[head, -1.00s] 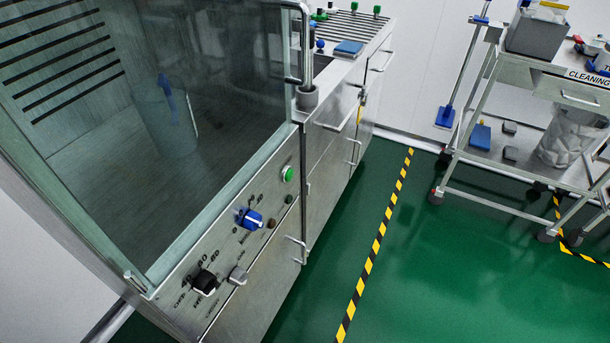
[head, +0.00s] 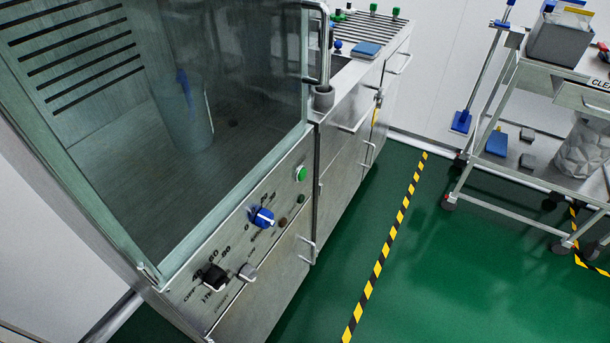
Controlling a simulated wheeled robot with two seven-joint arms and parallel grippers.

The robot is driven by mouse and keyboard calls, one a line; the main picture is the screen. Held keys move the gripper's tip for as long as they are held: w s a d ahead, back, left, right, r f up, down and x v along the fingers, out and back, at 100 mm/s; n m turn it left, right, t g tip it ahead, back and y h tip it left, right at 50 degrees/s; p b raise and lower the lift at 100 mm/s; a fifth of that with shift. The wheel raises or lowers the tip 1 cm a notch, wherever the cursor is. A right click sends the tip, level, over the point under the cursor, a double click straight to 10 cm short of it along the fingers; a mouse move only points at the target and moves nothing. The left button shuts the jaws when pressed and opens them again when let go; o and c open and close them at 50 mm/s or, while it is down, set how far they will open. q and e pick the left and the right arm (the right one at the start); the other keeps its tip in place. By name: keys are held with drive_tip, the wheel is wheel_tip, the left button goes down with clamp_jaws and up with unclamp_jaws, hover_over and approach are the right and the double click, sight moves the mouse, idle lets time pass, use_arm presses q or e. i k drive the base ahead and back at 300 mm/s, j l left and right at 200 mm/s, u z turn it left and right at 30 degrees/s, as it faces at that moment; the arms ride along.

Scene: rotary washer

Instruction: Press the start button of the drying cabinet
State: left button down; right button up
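The drying cabinet (head: 255,262) stands at the left, with a glass front and a steel control panel below it. A round green button (head: 301,174) sits at the upper right end of the panel. Below it are a small dark green light (head: 300,199), a brownish-red light (head: 283,223), a blue knob (head: 263,218), a black knob (head: 214,277) and a grey latch-like piece (head: 247,272). Neither of my grippers shows in the head view.
A steel counter (head: 352,105) with a blue sponge (head: 367,49) adjoins the cabinet. A cleaning cart (head: 547,185) stands at the right. A yellow-black floor stripe (head: 385,245) runs between them. The green floor in front of the panel is free.

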sight(302, 174)
drive_tip(key=l+u, duration=0.3)
drive_tip(key=l, duration=0.4)
drive_tip(key=l+u, duration=0.3)
drive_tip(key=l, duration=0.45)
drive_tip(key=k+l+u, duration=0.1)
drive_tip(key=l+u, duration=0.15)
drive_tip(key=l, duration=0.45)
